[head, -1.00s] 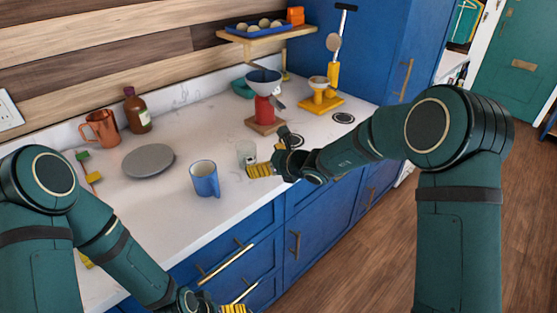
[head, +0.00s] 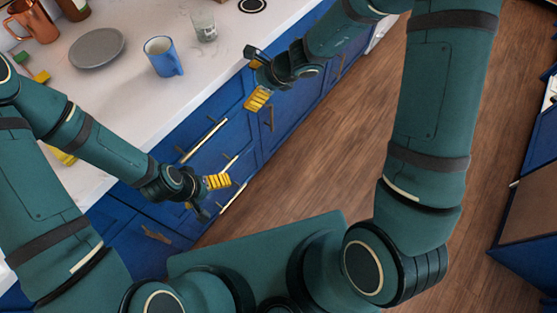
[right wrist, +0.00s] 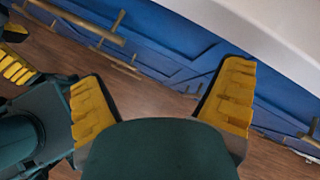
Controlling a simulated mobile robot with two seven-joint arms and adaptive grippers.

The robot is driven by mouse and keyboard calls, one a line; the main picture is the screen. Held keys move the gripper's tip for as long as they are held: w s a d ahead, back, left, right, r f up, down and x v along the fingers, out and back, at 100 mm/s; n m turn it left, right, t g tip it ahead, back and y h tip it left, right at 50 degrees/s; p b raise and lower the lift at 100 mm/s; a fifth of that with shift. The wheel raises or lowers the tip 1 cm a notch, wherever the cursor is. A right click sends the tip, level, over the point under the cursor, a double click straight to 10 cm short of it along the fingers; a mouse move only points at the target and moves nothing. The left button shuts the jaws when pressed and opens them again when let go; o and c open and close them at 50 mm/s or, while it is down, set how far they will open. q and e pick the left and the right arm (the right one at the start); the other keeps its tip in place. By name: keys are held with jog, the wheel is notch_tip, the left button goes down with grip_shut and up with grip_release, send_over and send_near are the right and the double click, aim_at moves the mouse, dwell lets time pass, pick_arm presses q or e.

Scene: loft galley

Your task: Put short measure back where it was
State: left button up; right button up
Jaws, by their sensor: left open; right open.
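A small clear glass (head: 203,25) stands upright on the white counter, right of the blue mug (head: 161,57). It may be the short measure; I cannot tell for sure. My right gripper (head: 257,80) is open and empty in front of the counter edge, apart from the glass. In the right wrist view its two yellow fingers (right wrist: 163,78) are spread, with only cabinet fronts and floor between them. My left gripper (head: 211,196) is open and empty in front of the lower drawers.
A grey plate (head: 97,48), a copper jug (head: 34,21) and part of a brown bottle (head: 74,8) stand left of the mug. Blue drawers with brass handles (head: 204,140) run below the counter. The wooden floor (head: 310,150) is open to the right.

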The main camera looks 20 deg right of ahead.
jog(key=s+d+f+n+g+h, duration=0.1)
jog(key=s+f+n, duration=0.6)
jog(key=s+n, duration=0.2)
jog(key=s+d+f+n+g+h, duration=0.1)
jog(key=s+f+n+g+h, duration=0.1)
jog(key=s+f+n, duration=0.6)
jog(key=s+n, duration=0.2)
jog(key=shift+s+n+h, duration=0.3)
jog(key=shift+n, duration=0.1)
